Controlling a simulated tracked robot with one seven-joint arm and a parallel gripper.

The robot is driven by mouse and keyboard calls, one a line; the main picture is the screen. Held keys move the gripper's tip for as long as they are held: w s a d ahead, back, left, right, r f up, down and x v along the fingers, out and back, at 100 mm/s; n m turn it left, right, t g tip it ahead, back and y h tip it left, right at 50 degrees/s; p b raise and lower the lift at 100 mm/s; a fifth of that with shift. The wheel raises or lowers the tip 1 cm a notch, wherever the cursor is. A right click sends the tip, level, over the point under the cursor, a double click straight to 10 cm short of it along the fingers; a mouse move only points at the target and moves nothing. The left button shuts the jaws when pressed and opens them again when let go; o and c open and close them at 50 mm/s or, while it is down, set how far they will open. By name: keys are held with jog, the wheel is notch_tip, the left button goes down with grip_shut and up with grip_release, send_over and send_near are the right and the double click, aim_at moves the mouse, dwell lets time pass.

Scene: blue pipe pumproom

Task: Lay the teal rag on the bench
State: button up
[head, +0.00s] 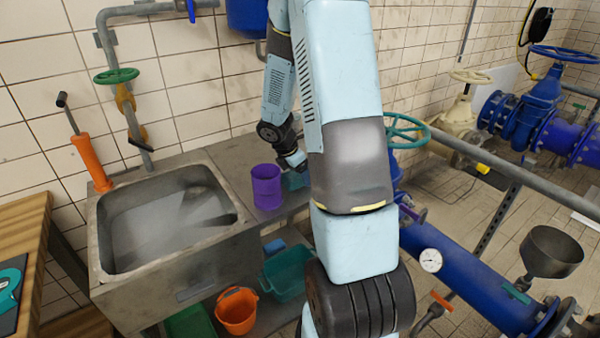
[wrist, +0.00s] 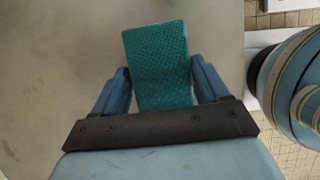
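The teal rag (wrist: 158,62) shows in the wrist view as a textured, folded strip. It lies between the two blue fingers of my gripper (wrist: 160,78), with their tips against its two side edges. The rag reaches past the fingertips, and its near end is hidden by the dark palm. In the head view my gripper (head: 293,162) is low at the bench (head: 228,150), and a teal patch of the rag (head: 292,181) shows just below it, partly behind my arm. I cannot tell whether the rag touches the bench top.
A purple cup (head: 267,187) stands on the bench, left of my gripper. A metal sink (head: 106,232) is further left, with an orange-handled tool (head: 91,162) beside it. An orange bucket (head: 236,311) and a teal bin (head: 284,273) sit below. Blue pipes (head: 470,278) run at right.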

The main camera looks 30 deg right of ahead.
jog(key=o, duration=0.4)
jog(key=s+a+r+m+t, duration=0.1)
jog(key=s+a+r+m, duration=0.25)
jog(key=r, duration=0.45)
jog(key=s+a+r+m+y, duration=0.1)
jog(key=s+a+r+m, duration=0.25)
jog(key=r, duration=0.45)
jog(key=s+a+r+m+t, duration=0.1)
jog(key=s+a+r+m, duration=0.2)
jog(key=r, duration=0.5)
jog(key=shift+s+a+r+m+t+y, duration=0.6)
jog(key=shift+s+a+r+m, duration=0.65)
jog(key=shift+s, duration=0.9)
jog(key=shift+s+a+r+m+t+y, duration=0.7)
jog(key=shift+s+a+m, duration=0.9)
jog(key=shift+s, duration=0.6)
jog(key=shift+s+a+r+m+t+y, duration=0.45)
jog(key=shift+s+a+r+m, duration=0.85)
jog(key=shift+s, duration=0.85)
jog(key=shift+a+f, duration=0.1)
jog(key=shift+f, duration=0.05)
